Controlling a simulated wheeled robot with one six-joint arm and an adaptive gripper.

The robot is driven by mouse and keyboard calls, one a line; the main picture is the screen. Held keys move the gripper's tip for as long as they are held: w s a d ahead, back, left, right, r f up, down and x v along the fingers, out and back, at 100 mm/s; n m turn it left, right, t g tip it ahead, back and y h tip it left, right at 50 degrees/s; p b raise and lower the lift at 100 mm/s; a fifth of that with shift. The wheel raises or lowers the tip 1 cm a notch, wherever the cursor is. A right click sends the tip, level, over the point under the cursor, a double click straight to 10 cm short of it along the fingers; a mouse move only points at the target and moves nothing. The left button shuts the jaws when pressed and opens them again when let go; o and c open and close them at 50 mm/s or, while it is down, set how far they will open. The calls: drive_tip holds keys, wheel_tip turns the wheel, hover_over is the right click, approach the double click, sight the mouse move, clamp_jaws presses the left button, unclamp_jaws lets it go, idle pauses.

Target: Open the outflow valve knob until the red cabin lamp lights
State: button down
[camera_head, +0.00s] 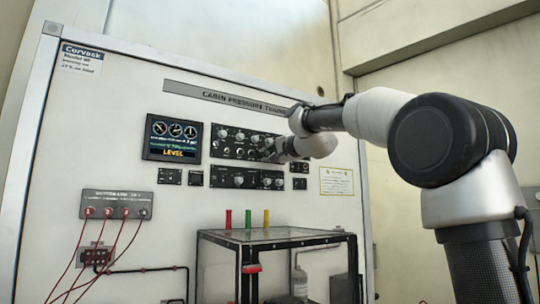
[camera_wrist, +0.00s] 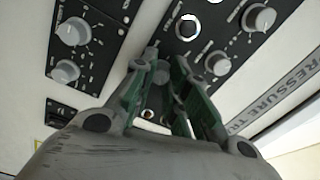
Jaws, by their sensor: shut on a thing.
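My gripper (camera_head: 268,153) reaches the upper black control panel (camera_head: 232,141) on the white trainer wall. In the wrist view my gripper (camera_wrist: 168,88) has its green-lined fingers closed around a knob on the panel. The fingers mostly hide that knob, and its label and turn angle cannot be read. Beside the panel, a dark display (camera_head: 172,138) shows round gauges and the orange word LEVEL. No lamp can be made out as the red cabin lamp, and I cannot tell whether one is lit.
Other grey knobs sit close by, such as one at upper left (camera_wrist: 72,31) and one at upper right (camera_wrist: 258,17) in the wrist view. A lower knob panel (camera_head: 246,178) is beneath. Red cables hang at left.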

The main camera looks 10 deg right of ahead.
drive_tip(key=shift+f, duration=0.1)
drive_tip(key=c, duration=1.4)
unclamp_jaws()
drive_tip(key=shift+o, duration=0.2)
drive_tip(key=shift+s, duration=0.1)
drive_tip(key=v, duration=1.2)
